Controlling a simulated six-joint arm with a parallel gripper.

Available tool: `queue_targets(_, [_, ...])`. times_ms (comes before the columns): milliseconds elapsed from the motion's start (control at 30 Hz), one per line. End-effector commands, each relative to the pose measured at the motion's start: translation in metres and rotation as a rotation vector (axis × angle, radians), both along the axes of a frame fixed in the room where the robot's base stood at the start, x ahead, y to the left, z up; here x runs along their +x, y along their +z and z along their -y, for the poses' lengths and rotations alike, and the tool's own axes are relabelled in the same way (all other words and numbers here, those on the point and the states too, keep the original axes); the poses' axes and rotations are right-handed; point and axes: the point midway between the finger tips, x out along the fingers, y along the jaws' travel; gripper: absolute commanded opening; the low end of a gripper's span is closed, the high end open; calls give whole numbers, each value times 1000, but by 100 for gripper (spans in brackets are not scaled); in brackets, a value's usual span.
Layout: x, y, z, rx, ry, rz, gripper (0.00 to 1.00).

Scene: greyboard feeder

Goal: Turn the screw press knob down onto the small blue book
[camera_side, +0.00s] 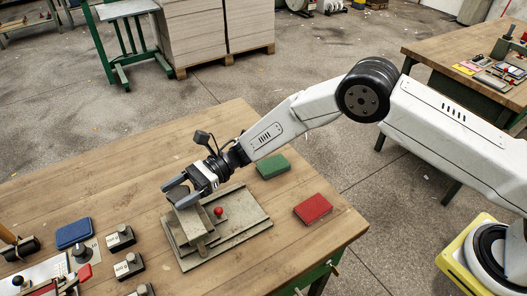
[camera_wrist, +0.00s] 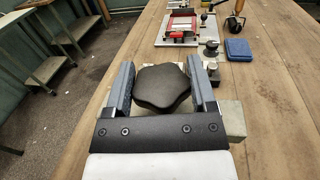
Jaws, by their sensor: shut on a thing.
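The screw press (camera_side: 222,240) is a grey-beige plate with a raised block and a small red ball, on the wooden table. Its black lobed knob (camera_wrist: 163,88) sits between my fingers in the wrist view. My gripper (camera_side: 178,192) is over the press block and shut on the knob, one finger on each side. A blue book (camera_side: 73,232) lies flat on the table left of the press, apart from it. It also shows in the wrist view (camera_wrist: 238,49). I cannot see what lies under the press block, nor the screw below the knob.
A green book (camera_side: 272,165) lies behind the press and a red book (camera_side: 313,207) to its right. Dark labelled weights (camera_side: 120,237) and a tool board with a red handle stand at the left. The table behind the press at left is clear.

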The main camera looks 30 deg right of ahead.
Motion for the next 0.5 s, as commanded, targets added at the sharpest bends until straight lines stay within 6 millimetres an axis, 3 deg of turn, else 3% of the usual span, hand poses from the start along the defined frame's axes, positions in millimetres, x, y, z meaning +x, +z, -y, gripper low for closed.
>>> queue_targets(500, [-1,0,0,-2,-289,-2,13])
